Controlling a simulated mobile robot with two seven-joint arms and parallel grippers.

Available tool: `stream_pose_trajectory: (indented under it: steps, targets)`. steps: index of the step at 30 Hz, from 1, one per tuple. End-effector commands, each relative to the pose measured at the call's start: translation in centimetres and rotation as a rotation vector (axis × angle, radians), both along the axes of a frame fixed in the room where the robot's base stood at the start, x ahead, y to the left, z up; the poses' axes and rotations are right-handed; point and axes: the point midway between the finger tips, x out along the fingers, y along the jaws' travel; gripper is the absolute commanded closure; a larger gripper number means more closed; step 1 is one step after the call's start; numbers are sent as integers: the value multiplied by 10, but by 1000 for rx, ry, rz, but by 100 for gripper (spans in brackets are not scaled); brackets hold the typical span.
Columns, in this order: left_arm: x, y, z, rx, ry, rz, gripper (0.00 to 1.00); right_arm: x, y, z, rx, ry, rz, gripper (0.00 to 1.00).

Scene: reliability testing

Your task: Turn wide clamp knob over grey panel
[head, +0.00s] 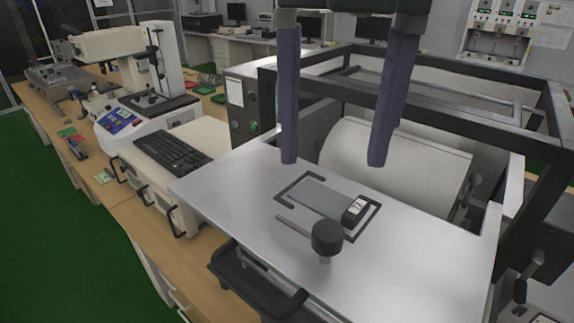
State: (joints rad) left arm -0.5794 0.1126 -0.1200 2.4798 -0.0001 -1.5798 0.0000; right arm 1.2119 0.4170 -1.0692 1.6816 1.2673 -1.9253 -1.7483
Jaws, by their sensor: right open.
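The clamp knob (327,236) is a wide black round cap on a short pale stem, standing at the front of a metal plate. A thin grey bar reaches from it to the left. The grey panel (316,198) lies flat just behind the knob, between black corner brackets. My right gripper (333,164) hangs from the top of the head view with its two long purple fingers wide apart. It is open and empty, above and behind the panel, apart from the knob. My left gripper is not in view.
The panel sits on a bright metal plate (430,230). A small black-and-white part (355,208) lies at the panel's right. A black frame (420,103) and a pale drum (400,150) stand behind. A keyboard (172,152) is at left. The plate's right side is clear.

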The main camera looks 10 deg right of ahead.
Motion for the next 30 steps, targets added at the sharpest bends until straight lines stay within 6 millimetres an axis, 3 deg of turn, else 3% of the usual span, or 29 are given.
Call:
stream_pose_trajectory:
  steps: [5, 15, 21, 30]
  targets:
    - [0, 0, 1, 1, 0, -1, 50, 2, -5, -4, -17, 6, 34, 31]
    - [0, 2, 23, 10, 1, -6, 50, 1, -5, -64, -16, 7, 32, 31]
    - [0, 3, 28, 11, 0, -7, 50, 2, -4, -89, -15, 4, 33, 31]
    - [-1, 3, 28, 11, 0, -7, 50, 2, -4, -96, -14, 0, 35, 31]
